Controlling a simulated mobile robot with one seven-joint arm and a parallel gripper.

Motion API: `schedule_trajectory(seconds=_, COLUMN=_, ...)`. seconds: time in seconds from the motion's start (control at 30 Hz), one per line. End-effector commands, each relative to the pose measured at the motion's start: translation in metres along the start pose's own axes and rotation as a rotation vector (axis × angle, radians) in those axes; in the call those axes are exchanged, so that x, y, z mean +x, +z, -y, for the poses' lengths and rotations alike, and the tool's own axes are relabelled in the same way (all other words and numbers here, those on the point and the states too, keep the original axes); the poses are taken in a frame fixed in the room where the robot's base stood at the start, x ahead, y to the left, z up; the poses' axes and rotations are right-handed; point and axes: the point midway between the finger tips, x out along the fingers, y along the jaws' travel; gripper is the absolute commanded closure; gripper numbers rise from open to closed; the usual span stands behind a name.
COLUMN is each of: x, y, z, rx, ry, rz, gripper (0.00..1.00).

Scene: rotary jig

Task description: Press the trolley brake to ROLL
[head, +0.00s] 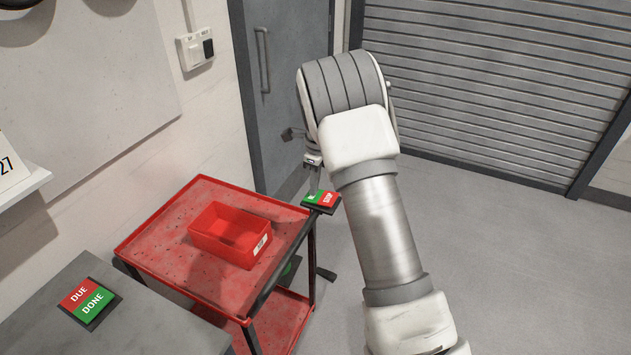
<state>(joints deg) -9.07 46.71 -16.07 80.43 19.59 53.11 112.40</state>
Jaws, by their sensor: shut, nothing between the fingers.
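The red trolley (150,249) stands at the lower left, with two decks. At its far right corner is the brake rocker (326,200), a dark plate with a red half marked STOP and a green half. The green half's lettering is mostly hidden by my gripper (315,188). My gripper is shut and empty, pointing down at the green half. I cannot tell whether the fingertips touch it.
An open red bin (213,243) sits on the trolley's top deck. A grey bench (140,325) with a DUE/DONE rocker (90,301) is at the lower left. A grey door (280,70) and a roller shutter (500,90) stand behind. The floor at right is clear.

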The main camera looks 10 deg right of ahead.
Motion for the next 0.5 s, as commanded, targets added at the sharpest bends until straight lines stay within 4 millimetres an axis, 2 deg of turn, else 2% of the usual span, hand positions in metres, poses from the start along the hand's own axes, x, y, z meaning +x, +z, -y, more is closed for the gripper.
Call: schedule_trajectory(seconds=0.5, x=-0.006, y=-0.013, z=0.0, rx=0.002, ry=-0.001, rz=0.002, gripper=1.0)
